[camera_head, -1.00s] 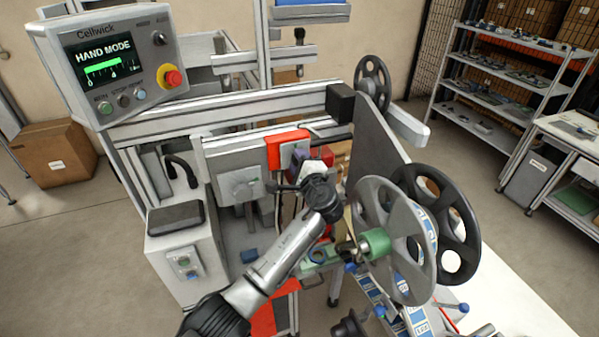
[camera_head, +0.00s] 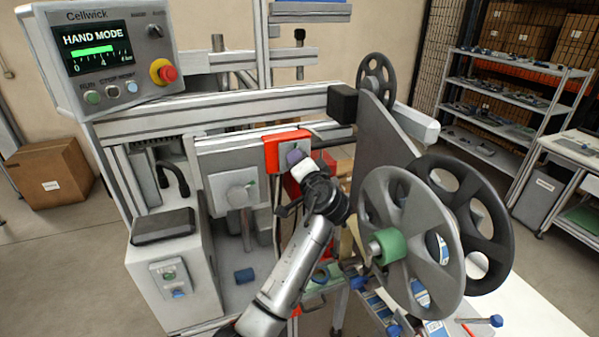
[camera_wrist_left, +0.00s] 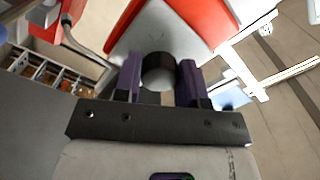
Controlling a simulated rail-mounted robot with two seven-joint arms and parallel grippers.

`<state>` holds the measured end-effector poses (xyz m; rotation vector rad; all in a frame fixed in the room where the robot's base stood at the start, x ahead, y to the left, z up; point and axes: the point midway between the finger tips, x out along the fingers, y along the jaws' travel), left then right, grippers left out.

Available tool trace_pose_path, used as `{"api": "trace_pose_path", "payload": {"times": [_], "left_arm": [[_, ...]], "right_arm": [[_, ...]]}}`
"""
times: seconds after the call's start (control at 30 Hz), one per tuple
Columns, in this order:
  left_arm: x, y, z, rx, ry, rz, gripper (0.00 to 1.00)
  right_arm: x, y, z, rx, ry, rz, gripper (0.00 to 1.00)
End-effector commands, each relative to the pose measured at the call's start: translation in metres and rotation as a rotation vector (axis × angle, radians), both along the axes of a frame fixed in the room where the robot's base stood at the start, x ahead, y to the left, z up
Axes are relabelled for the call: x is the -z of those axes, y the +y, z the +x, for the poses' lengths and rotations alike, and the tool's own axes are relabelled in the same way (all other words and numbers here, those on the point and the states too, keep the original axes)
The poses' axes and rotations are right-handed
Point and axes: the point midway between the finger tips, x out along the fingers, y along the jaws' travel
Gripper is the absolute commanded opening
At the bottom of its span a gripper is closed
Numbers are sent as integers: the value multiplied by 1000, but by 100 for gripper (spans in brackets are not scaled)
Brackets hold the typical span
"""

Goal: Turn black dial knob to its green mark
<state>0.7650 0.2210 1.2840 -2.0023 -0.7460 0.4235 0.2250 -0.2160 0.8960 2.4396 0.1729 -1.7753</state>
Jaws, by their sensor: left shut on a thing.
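A red box (camera_head: 272,152) with a light grey face plate is mounted on the machine's front rail in the head view. My left gripper (camera_head: 296,157) is at its face, with purple fingertips against the plate area. In the left wrist view, the black dial knob (camera_wrist_left: 158,68) is round and sits between the two purple fingers of my left gripper (camera_wrist_left: 159,80), which are shut on its sides. The grey plate (camera_wrist_left: 158,32) lies behind the knob, framed in red. I cannot make out the green mark or the knob's pointer. My right gripper is not in view.
A large grey reel (camera_head: 408,240) with a green hub (camera_head: 390,246) stands close to the right of my left arm. A dark reel (camera_head: 478,215) is behind it. A control panel (camera_head: 105,55) reading HAND MODE hangs at upper left. A grey cabinet (camera_head: 165,270) stands at left.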

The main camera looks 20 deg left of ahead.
Motion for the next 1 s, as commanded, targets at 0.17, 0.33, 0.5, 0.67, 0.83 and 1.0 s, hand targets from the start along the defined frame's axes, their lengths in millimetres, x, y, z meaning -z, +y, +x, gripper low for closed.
{"api": "trace_pose_path", "payload": {"times": [0.17, 0.33, 0.5, 0.67, 0.83, 1.0], "left_arm": [[3, 0, 0, -1, -49, -59, 14], [2, 0, 0, -1, -76, -91, 14], [1, 0, 0, -1, -88, -104, 14], [1, 0, 0, -1, -89, -106, 14], [1, 0, 0, -1, -89, -106, 14], [1, 0, 0, -1, -88, -105, 49]], "right_arm": [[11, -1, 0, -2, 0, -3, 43], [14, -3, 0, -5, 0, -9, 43], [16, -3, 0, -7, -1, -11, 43], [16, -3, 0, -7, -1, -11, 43], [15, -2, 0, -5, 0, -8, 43], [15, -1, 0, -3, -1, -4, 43]]}}
